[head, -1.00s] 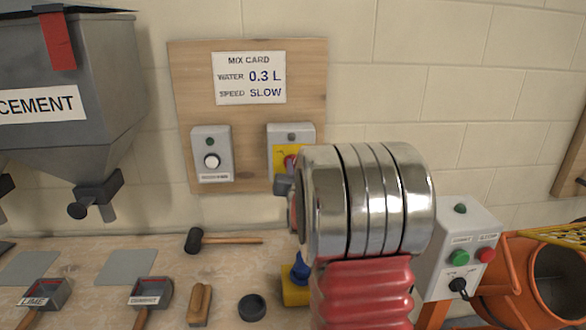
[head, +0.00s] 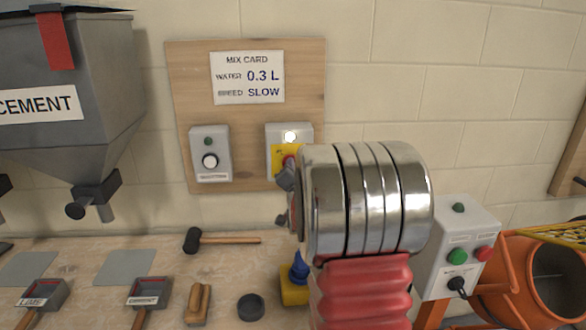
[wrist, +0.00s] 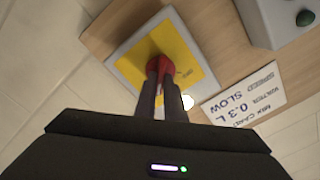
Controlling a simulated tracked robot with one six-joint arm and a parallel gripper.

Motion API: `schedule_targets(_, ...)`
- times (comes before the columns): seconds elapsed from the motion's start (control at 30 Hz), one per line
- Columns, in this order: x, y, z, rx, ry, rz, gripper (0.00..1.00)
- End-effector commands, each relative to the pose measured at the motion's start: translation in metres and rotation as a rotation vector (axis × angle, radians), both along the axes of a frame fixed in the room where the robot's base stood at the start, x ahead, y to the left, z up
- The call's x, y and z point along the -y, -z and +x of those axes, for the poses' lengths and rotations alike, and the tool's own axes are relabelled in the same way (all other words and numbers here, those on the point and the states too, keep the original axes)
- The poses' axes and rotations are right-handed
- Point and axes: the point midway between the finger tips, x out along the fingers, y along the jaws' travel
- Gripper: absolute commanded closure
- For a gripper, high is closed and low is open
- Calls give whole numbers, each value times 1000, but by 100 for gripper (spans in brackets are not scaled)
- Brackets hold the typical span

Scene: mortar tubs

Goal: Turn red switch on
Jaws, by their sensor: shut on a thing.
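The red switch (head: 289,160) sits on a yellow plate (head: 278,153) on a grey box at the lower right of the wooden board. The lamp (head: 290,136) above it is lit white. In the wrist view the red switch (wrist: 164,63) shows between the dark fingers of my gripper (wrist: 162,76), which is shut on it. The lit lamp also shows there (wrist: 188,101), beside the fingers. In the head view my gripper (head: 287,175) is at the switch, partly hidden behind my silver wrist.
Another grey box with a white knob (head: 210,161) and a dark lamp is to the left on the board (head: 190,75). Below is a bench with a mallet (head: 222,240), scoops and a blue-handled yellow valve (head: 296,284). A control box (head: 458,250) and orange mixer (head: 510,285) stand right.

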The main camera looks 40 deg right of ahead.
Motion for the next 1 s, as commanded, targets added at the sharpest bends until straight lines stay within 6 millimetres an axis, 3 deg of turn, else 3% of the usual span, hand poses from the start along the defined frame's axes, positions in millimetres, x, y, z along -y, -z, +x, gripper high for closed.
schedule_targets(0.27, 0, 4, -1, -5, 1, 7, 100)
schedule_targets(0.3, 0, 4, -1, -5, 1, 7, 90)
schedule_targets(0.57, 0, 2, -1, -3, 1, 4, 72)
schedule_targets(1.0, -5, 1, -8, -1, 1, 2, 72)
